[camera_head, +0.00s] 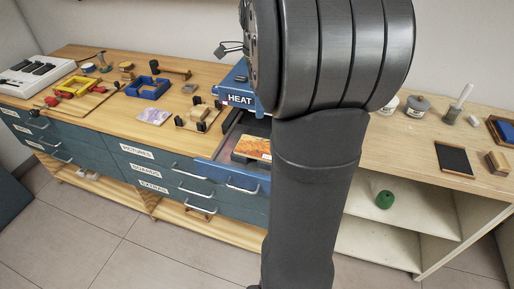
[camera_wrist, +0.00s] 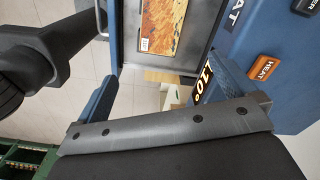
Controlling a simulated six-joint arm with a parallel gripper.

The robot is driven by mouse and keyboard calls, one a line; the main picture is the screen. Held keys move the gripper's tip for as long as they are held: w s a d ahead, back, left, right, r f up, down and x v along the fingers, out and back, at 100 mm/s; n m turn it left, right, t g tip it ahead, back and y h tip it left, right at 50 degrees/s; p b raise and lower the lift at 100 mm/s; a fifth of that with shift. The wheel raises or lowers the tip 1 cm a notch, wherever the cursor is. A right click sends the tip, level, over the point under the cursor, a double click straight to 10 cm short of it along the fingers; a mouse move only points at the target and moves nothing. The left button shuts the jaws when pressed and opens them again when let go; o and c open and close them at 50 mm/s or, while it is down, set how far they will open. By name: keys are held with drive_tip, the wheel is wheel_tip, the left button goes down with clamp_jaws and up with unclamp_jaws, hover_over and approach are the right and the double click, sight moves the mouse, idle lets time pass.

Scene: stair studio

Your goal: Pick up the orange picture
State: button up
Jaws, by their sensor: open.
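The orange picture (camera_head: 253,148), a flat orange and yellow card with a pale edge strip, lies in an open drawer (camera_head: 232,174). My arm partly covers that drawer in the head view. The picture also shows in the wrist view (camera_wrist: 162,27) at the top, lying on the grey drawer bottom. My gripper (camera_wrist: 163,88) shows in the wrist view with its two blue fingers wide apart and nothing between them. The picture lies beyond the fingertips, apart from them. My gripper is hidden in the head view.
A blue heat press (camera_head: 236,98) stands right behind the drawer; its side (camera_wrist: 270,50) is close to my right finger in the wrist view. A pink picture (camera_head: 154,116) and several tools lie on the wooden bench. A green ball-like object (camera_head: 384,199) sits on the right shelf.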

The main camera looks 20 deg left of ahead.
wheel_tip(320, 180, down, 12)
drive_tip(key=m, duration=0.4)
drive_tip(key=shift+f+m, duration=0.2)
drive_tip(key=shift+m, duration=0.2)
wheel_tip(320, 180, down, 5)
drive_tip(key=shift+w+a, duration=0.1)
drive_tip(key=shift+c, duration=0.4)
drive_tip(key=c, duration=0.9)
drive_tip(key=shift+r, duration=0.1)
drive_tip(key=shift+c, duration=0.2)
